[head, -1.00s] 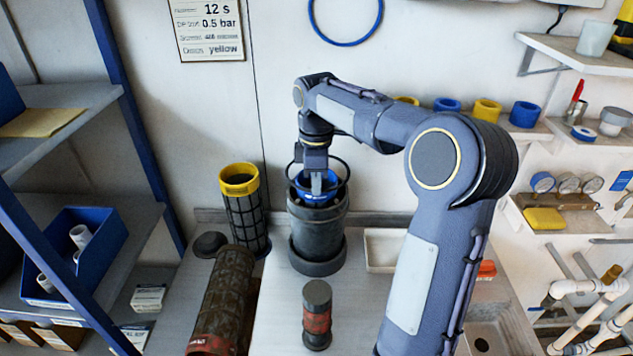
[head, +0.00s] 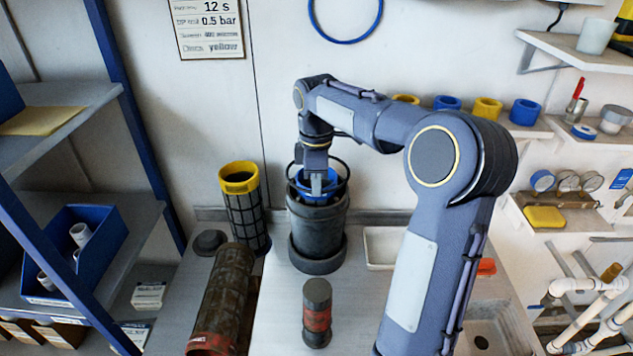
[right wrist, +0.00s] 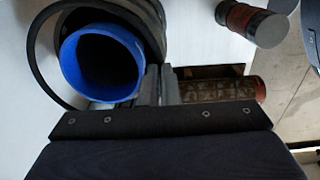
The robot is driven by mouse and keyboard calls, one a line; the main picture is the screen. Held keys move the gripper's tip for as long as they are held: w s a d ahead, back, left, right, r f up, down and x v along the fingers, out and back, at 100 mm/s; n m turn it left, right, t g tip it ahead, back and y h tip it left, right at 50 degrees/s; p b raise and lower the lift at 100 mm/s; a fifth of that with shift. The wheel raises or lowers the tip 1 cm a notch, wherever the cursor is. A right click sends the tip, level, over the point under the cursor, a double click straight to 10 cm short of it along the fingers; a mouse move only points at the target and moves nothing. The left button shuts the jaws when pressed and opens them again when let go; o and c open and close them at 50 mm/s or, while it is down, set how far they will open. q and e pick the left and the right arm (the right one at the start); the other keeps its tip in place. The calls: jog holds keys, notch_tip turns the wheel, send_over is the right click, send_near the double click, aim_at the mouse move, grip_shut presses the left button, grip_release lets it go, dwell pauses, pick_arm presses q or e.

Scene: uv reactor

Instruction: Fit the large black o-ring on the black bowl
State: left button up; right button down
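The black bowl (head: 317,226) stands upright on the bench, a dark cylinder with a wider foot. A blue collar (head: 303,182) sits at its mouth; the collar also shows in the right wrist view (right wrist: 73,62). The large black o-ring (head: 347,173) loops around the bowl's top, looking tilted and partly above the rim. In the right wrist view the o-ring (right wrist: 35,68) stands clear of the collar on the left. My right gripper (head: 317,192) is at the bowl's mouth, its fingers (right wrist: 158,85) close together, apparently pinching the o-ring; the contact is partly hidden. My left gripper is out of view.
A yellow-topped mesh cartridge (head: 243,208) stands left of the bowl. A brown dirty cartridge (head: 222,300) lies in front of it. A small black-and-red cylinder (head: 317,312) stands in front of the bowl, and a white tray (head: 382,247) is at its right.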

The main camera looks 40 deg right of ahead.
jog(key=shift+f+b, duration=1.3)
jog(key=shift+f, duration=0.85)
jog(key=c, duration=1.6)
grip_release()
notch_tip(320, 180, up, 8)
jog(key=shift+f, duration=0.1)
jog(key=s+a+f+m+t+y, duration=0.1)
jog(key=s+a+f+m+t, duration=0.1)
jog(key=s+a, duration=0.4)
jog(key=s+a+f+m+t+y, duration=0.1)
jog(key=s+a+f+m, duration=0.3)
jog(key=s, duration=0.4)
jog(key=s+a+f+m+t+y, duration=0.1)
jog(key=s+a+f+m+t, duration=0.1)
jog(key=s+a+m, duration=0.3)
jog(key=shift+s+a+f+m+t+y, duration=0.2)
jog(key=shift+s+a+f, duration=0.15)
jog(key=shift+s+a, duration=0.5)
jog(key=shift+s+a+f+m+t+y, duration=0.1)
jog(key=shift+s+a+f+t+y, duration=0.2)
jog(key=shift+s+a, duration=0.45)
